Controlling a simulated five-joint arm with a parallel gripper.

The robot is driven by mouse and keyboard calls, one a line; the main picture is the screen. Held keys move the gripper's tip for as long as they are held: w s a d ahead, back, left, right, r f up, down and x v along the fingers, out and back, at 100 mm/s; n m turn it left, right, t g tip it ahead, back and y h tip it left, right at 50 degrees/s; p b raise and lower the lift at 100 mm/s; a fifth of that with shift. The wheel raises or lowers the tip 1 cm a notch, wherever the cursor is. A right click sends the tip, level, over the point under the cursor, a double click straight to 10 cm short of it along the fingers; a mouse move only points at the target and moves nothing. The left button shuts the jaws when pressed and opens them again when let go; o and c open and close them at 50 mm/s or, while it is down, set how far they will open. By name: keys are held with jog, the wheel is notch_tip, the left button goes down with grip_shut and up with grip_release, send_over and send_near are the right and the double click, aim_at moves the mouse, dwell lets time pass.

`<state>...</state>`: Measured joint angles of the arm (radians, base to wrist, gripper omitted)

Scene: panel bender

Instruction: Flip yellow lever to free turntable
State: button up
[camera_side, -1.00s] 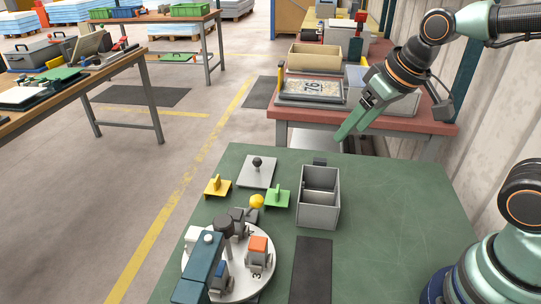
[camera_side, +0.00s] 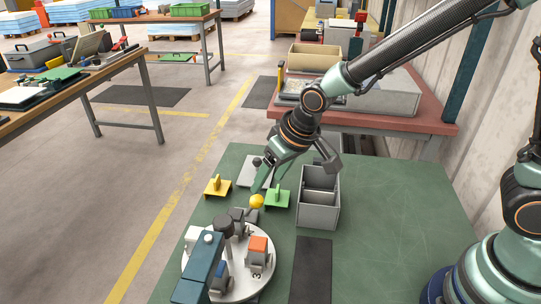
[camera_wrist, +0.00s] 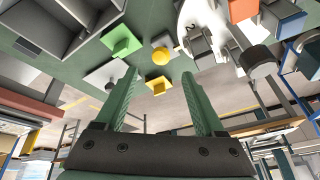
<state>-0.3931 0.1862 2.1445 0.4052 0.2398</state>
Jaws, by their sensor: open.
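The yellow lever's round knob (camera_side: 257,201) stands on a dark mount at the back edge of the pale round turntable (camera_side: 240,262). My gripper (camera_side: 267,185) is open and empty, its green fingers pointing down just behind the knob in the side view. In the wrist view the yellow knob (camera_wrist: 160,57) lies centred beyond the gap between my two fingertips (camera_wrist: 159,76). The fingers appear apart from the knob. The turntable (camera_wrist: 194,14) shows partly at the top of the wrist view. It carries an orange-topped block (camera_side: 258,244) and other blocks, partly covered by a dark blue arm.
A green plate with a handle (camera_side: 283,200) stands close right of the knob, a yellow one (camera_side: 217,187) to its left. A grey plate (camera_side: 247,172) is behind, partly hidden by my gripper. A grey two-part bin (camera_side: 318,213) stands right. The green table's right side is clear.

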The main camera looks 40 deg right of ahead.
aim_at(259, 197)
jog(key=shift+x, duration=3.95)
grip_shut()
